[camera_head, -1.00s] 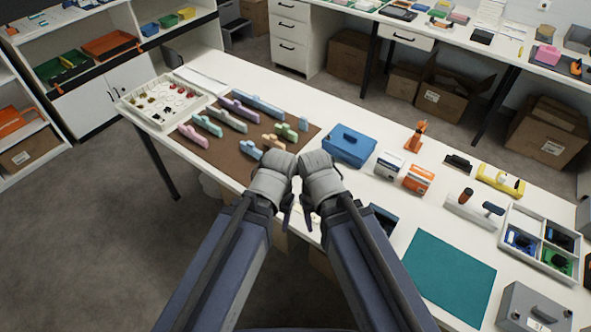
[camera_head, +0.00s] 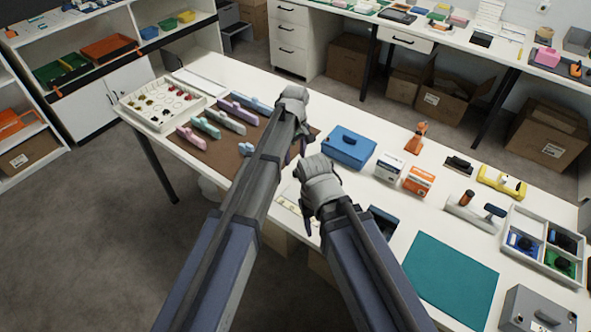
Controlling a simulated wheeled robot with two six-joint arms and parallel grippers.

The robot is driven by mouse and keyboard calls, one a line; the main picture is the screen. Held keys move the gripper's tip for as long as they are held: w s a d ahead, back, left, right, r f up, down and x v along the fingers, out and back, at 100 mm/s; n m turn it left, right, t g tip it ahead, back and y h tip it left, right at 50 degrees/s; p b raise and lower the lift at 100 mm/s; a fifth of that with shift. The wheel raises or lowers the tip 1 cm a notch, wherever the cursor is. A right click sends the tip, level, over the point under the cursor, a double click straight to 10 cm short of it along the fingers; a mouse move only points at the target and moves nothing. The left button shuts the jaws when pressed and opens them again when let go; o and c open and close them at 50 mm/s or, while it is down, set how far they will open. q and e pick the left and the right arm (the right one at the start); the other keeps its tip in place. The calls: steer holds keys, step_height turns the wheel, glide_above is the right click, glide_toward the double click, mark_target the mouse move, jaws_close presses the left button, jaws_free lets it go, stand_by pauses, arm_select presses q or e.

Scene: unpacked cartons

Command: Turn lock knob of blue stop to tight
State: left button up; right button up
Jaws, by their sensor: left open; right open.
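A brown mat (camera_head: 196,150) on the white table holds several pastel pieces. A long light-blue piece (camera_head: 259,105) lies at its back and a small blue piece (camera_head: 246,149) near its front. I cannot tell which is the blue stop, and no lock knob is clear at this size. My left gripper (camera_head: 296,149) is open above the mat's right part, fingers downward; its arm hides small pieces there. My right gripper (camera_head: 310,221) is open and lower, above the table's front edge; one finger is mostly hidden. Neither visibly touches a piece.
A white tray (camera_head: 127,103) of small parts stands left of the mat. A blue box (camera_head: 346,147) stands close right of my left gripper. Small cartons (camera_head: 418,181), a teal mat (camera_head: 449,268) and a divided tray (camera_head: 505,222) are farther right.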

mark_target(295, 171)
arm_select(q)
steer(key=shift+w+d+n, duration=0.1)
steer(key=shift+w+n, duration=0.2)
steer(key=shift+w, duration=0.3)
steer(key=shift+s+f, duration=0.1)
steer(key=shift+f, duration=0.1)
step_height(295, 171, down, 8)
steer(key=b, duration=0.8)
steer(key=shift+r, duration=0.2)
steer(key=shift+r, duration=0.1)
jaws_close()
